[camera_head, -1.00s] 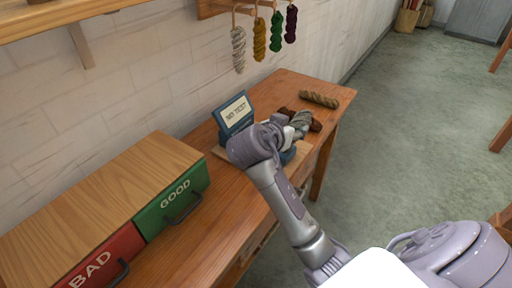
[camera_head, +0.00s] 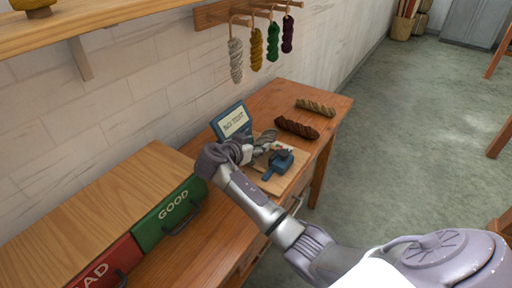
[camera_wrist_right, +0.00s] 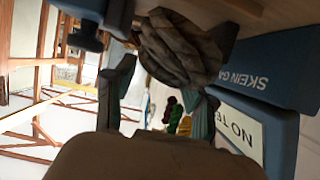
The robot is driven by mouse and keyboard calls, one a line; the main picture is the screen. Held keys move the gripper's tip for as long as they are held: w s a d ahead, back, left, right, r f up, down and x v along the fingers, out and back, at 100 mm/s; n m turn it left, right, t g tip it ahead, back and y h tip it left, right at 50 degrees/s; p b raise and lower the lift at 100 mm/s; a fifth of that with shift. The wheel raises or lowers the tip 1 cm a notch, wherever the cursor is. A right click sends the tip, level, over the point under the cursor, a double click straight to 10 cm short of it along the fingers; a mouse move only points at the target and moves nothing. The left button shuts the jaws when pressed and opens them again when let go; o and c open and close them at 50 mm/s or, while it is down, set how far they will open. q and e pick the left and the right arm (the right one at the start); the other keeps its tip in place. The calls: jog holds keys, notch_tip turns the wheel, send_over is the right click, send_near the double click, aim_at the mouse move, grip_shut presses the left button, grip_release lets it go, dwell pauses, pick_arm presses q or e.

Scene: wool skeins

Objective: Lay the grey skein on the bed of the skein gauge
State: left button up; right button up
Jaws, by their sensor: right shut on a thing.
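The grey skein (camera_head: 265,139) is held in my right gripper (camera_head: 252,151), beside the display. In the right wrist view the twisted skein (camera_wrist_right: 180,48) lies at the tips of my gripper's fingers (camera_wrist_right: 160,98). The skein gauge has a blue display reading "NO TEST" (camera_head: 233,122), a wooden base board (camera_head: 272,186) and a blue clamp-like part (camera_head: 281,162). The skein is at the board's far side; I cannot tell whether it touches the bed. The wrist partly hides the gauge. My left gripper is not in view.
A dark brown skein (camera_head: 297,127) and a tan skein (camera_head: 315,107) lie on the table beyond the gauge. Green GOOD (camera_head: 170,215) and red BAD (camera_head: 105,264) drawers stand to the left. Several skeins hang from a wall rack (camera_head: 215,15).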

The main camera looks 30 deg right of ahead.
jog(key=shift+f, duration=0.75)
jog(key=shift+f, duration=0.25)
jog(key=o, duration=1.2)
jog(key=shift+o, duration=0.2)
jog(key=shift+r, duration=0.1)
